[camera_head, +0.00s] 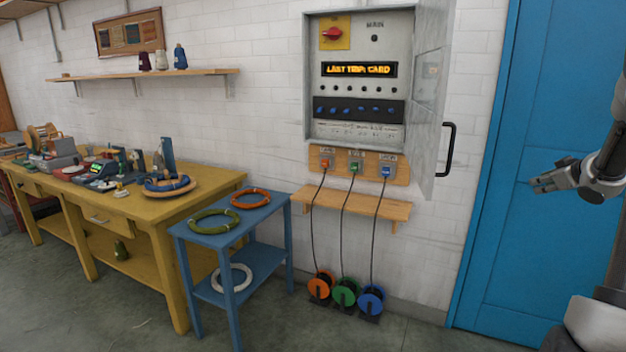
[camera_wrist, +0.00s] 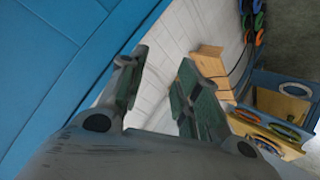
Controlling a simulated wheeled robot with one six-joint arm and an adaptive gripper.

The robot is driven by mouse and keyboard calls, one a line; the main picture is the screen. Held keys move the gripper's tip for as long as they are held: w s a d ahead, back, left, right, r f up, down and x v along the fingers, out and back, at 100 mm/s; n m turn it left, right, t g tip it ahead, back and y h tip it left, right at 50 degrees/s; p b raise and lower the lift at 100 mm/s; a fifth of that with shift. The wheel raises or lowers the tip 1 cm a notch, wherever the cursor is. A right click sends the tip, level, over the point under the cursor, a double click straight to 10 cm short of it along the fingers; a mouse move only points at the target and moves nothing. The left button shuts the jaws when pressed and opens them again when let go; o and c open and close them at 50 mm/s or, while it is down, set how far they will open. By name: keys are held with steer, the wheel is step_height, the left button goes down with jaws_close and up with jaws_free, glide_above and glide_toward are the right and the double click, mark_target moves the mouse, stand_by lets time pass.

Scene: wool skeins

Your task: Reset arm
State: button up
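My gripper (camera_head: 537,184) is at the right edge of the head view, in front of the blue door and pointing left. In the wrist view its two fingers (camera_wrist: 156,92) stand apart with a clear gap between them and nothing held. It is in free air, away from the table and the panel. Part of my arm shows at the right edge of the head view.
A blue door (camera_head: 530,120) stands behind my gripper. An open electrical cabinet (camera_head: 318,75) hangs above a wooden shelf (camera_head: 350,204) and three cable reels (camera_head: 345,292). A blue table (camera_head: 222,240) with wool rings and a yellow workbench (camera_head: 112,206) stand left. Floor between is clear.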

steer(key=s+a+r+m+g+h, duration=0.1)
steer(key=s+a+m+g+h, duration=0.2)
steer(key=s, duration=0.8)
steer(key=s+a+r+m+g+h, duration=0.1)
steer(key=s+a+m+g, duration=0.3)
steer(key=s, duration=0.7)
steer(key=s+a+r+n+y, duration=0.1)
steer(key=s+a+r+y, duration=0.1)
steer(key=s+a, duration=0.6)
steer(key=s+a+r+n+y, duration=0.1)
steer(key=s+a+y, duration=0.2)
steer(key=s+a, duration=0.6)
steer(key=a, duration=0.9)
steer(key=shift+a+r+n, duration=0.15)
steer(key=shift+r+n, duration=0.2)
steer(key=shift+n, duration=0.05)
